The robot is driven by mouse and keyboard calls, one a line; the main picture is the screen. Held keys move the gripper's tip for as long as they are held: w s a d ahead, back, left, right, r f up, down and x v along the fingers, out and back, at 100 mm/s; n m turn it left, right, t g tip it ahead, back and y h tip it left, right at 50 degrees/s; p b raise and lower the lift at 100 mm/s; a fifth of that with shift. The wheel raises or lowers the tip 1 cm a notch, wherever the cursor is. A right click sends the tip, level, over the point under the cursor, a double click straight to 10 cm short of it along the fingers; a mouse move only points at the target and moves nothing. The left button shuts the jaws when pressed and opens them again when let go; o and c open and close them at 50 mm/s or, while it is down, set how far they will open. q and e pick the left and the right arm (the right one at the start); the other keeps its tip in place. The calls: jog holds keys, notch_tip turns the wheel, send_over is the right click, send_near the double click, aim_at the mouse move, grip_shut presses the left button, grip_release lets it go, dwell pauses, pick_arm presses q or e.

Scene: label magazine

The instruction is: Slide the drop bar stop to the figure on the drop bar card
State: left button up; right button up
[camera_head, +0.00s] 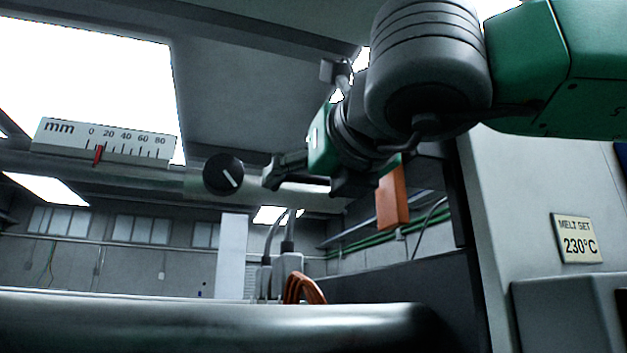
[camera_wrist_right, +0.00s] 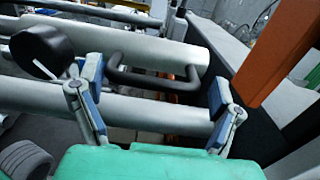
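A white mm scale (camera_head: 130,143) marked 0 to 80 shows at the upper left of the head view. Its red pointer (camera_head: 99,155) stands between 0 and 20. A black round knob (camera_head: 223,174) with a white line is on the pale bar right of it; it also shows in the wrist view (camera_wrist_right: 40,52). My right gripper (camera_head: 310,178) is open beside the knob. In the wrist view its blue-padded fingers (camera_wrist_right: 155,92) stand apart around a black handle (camera_wrist_right: 155,78), with no clear grip on it. I cannot tell which part is the stop. No drop bar card is legible. My left gripper is out of view.
An orange block (camera_head: 393,197) hangs right of my right gripper and looks close in the wrist view (camera_wrist_right: 287,52). A card reading MELT SET 230°C (camera_head: 577,239) is on the pale panel at right. A thick dark roller (camera_head: 200,322) crosses the front.

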jog(key=shift+d, duration=0.4)
jog(key=c, duration=1.4)
jog(key=shift+o, duration=0.2)
jog(key=shift+w+d+b, duration=0.3)
jog(key=shift+d+b, duration=0.35)
jog(key=shift+d, duration=0.1)
jog(key=shift+d+r, duration=0.1)
jog(key=shift+d, duration=0.1)
jog(key=o, duration=1.4)
jog(key=shift+w+d, duration=0.1)
jog(key=shift+d, duration=0.05)
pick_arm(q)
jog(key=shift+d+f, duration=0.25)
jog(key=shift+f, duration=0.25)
pick_arm(e)
jog(key=shift+o, duration=0.2)
jog(key=shift+w+d, duration=0.15)
jog(key=shift+d, duration=0.1)
jog(key=shift+s+a, duration=0.35)
jog(key=shift+s, duration=0.05)
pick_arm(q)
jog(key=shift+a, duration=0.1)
pick_arm(e)
jog(key=v, duration=1.1)
jog(key=shift+d, duration=0.45)
